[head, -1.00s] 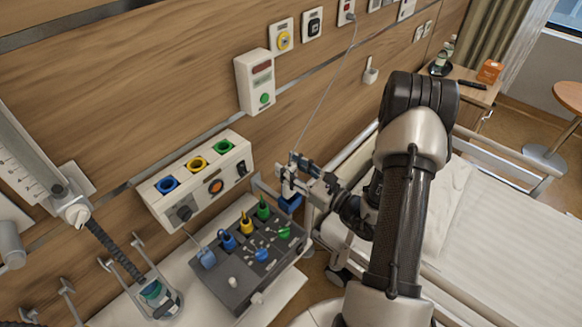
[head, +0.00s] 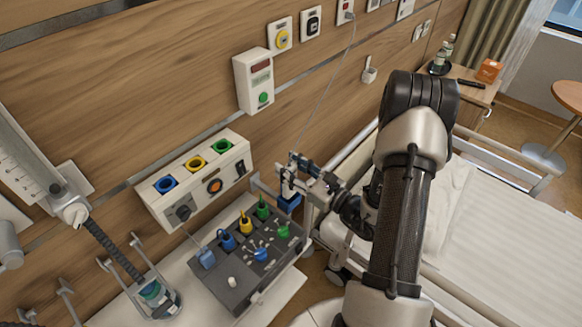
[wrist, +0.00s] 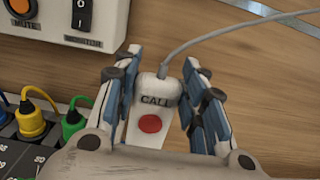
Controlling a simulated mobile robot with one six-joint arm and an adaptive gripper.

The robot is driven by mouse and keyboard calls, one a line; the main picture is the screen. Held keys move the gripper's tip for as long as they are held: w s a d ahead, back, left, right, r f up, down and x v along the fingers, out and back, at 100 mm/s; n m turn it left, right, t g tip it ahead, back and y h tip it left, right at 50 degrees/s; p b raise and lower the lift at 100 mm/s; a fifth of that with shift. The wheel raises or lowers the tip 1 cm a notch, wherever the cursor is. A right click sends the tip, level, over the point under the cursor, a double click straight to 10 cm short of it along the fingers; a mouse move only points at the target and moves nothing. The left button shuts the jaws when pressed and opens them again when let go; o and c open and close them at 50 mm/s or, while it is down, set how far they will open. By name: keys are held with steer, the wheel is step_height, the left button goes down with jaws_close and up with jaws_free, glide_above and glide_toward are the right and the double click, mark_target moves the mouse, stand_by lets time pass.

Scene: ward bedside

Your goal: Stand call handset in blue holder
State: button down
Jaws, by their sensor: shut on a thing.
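The white call handset (wrist: 152,112), with a red button and the word CALL, sits between the fingers of my gripper (wrist: 165,105) in the wrist view. Its grey cord leaves the top end and runs up to the wall. In the head view my gripper (head: 291,172) is shut on the handset, directly above the blue holder (head: 289,202) beside the wall unit. The handset is mostly hidden there by the fingers. Whether its lower end is inside the holder or just above it, I cannot tell.
A grey control box (head: 250,262) with coloured plugs stands left of the holder. A white wall unit (head: 196,180) with coloured sockets is above it. The bed (head: 480,240) and its rail lie to the right. The handset's cord (head: 328,95) crosses the wall.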

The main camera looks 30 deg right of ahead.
steer(key=shift+f+b, duration=2)
steer(key=shift+f, duration=0.4)
stand_by(1.4)
steer(key=c, duration=0.9)
jaws_free()
steer(key=v, duration=1.2)
steer(key=shift+a, duration=0.1)
